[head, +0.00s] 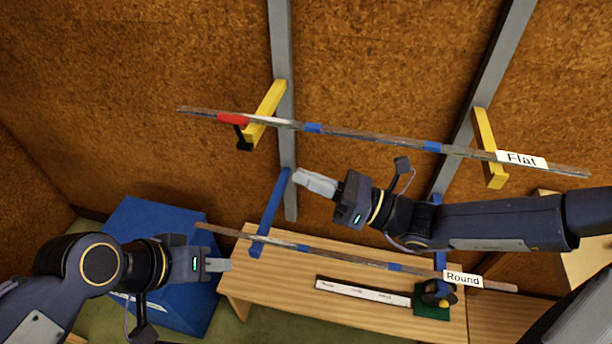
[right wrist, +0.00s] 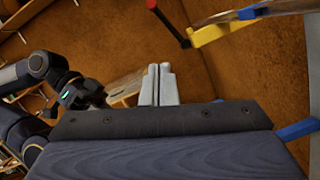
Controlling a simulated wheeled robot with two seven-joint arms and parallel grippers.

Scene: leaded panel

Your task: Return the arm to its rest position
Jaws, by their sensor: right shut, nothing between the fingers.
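My right gripper (head: 308,181) reaches in from the right, between the two racked strips and in front of a grey upright. In the right wrist view its pale fingers (right wrist: 158,85) are together with nothing between them. My left gripper (head: 222,265) is at the lower left, over the edge of a blue box and close to the left end of the lower strip. No object shows in it; its finger gap cannot be made out. The upper strip (head: 375,137), labelled Flat, rests on yellow brackets (head: 266,110). The lower strip (head: 340,256), labelled Round, rests on blue brackets (head: 269,213).
A red clip (head: 232,119) with a black end is on the upper strip. Below stands a wooden bench (head: 270,290) with a white labelled bar (head: 362,291) and a green-based item (head: 432,307). A blue box (head: 135,225) stands left. Brown wall is behind.

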